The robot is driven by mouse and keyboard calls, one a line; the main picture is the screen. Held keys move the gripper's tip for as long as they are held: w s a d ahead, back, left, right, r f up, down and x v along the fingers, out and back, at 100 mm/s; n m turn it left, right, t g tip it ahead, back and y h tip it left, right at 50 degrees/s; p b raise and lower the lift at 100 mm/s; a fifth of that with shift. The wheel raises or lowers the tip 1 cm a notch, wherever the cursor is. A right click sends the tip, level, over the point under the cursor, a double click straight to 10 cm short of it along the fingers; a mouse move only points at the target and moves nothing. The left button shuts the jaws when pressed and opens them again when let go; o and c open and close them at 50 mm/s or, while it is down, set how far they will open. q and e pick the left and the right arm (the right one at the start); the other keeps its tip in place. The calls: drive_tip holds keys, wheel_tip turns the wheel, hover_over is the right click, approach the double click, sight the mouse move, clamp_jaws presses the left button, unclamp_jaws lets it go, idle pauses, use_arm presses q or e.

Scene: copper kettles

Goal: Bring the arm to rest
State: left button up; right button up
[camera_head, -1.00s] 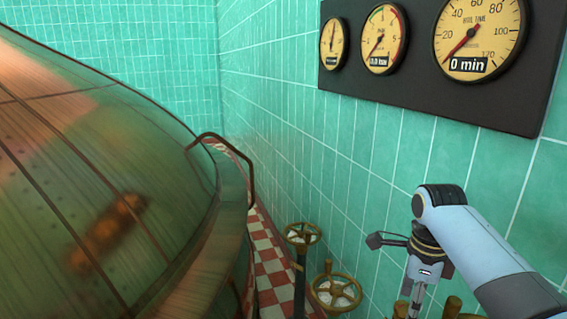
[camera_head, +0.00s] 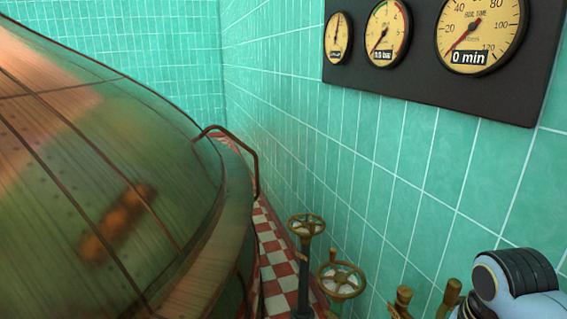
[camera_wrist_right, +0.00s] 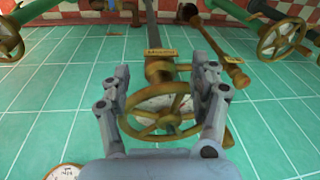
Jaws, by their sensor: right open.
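My right arm (camera_head: 515,285) is at the lower right corner of the head view, a blue-grey link with a dark round joint. Its gripper is below the frame there. In the right wrist view my right gripper (camera_wrist_right: 163,82) is open, its two grey fingers spread wide with nothing held. A brass handwheel (camera_wrist_right: 160,112) shows between the fingers in the picture. I cannot tell how far it is from the fingertips. My left gripper is not in view.
A large copper kettle (camera_head: 90,170) with a rail (camera_head: 235,145) fills the left. Two handwheels (camera_head: 306,225) (camera_head: 341,282) and brass lever handles (camera_head: 449,297) stand along the tiled wall. A gauge panel (camera_head: 440,100) hangs above. The wrist view shows more handwheels (camera_wrist_right: 281,39) and a lever (camera_wrist_right: 222,62).

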drive_tip(key=s+r+n+t, duration=0.1)
drive_tip(key=s+r+n, duration=0.3)
drive_tip(key=s+n, duration=0.4)
drive_tip(key=s+r+n+t, duration=0.1)
drive_tip(key=s+r+n, duration=0.45)
drive_tip(key=s, duration=0.35)
wheel_tip(320, 180, down, 34)
drive_tip(key=s+d+g+b, duration=0.1)
drive_tip(key=s+d+b, duration=0.1)
drive_tip(key=b, duration=0.6)
use_arm(q)
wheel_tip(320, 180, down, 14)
drive_tip(key=b, duration=0.6)
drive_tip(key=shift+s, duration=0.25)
use_arm(e)
drive_tip(key=s+f, duration=0.9)
drive_tip(key=f, duration=0.2)
drive_tip(key=s+d+f+g, duration=0.1)
drive_tip(key=s+f, duration=0.8)
drive_tip(key=f, duration=0.3)
drive_tip(key=shift+s+d+g, duration=0.15)
drive_tip(key=shift+s+g, duration=0.1)
drive_tip(key=shift+g, duration=0.05)
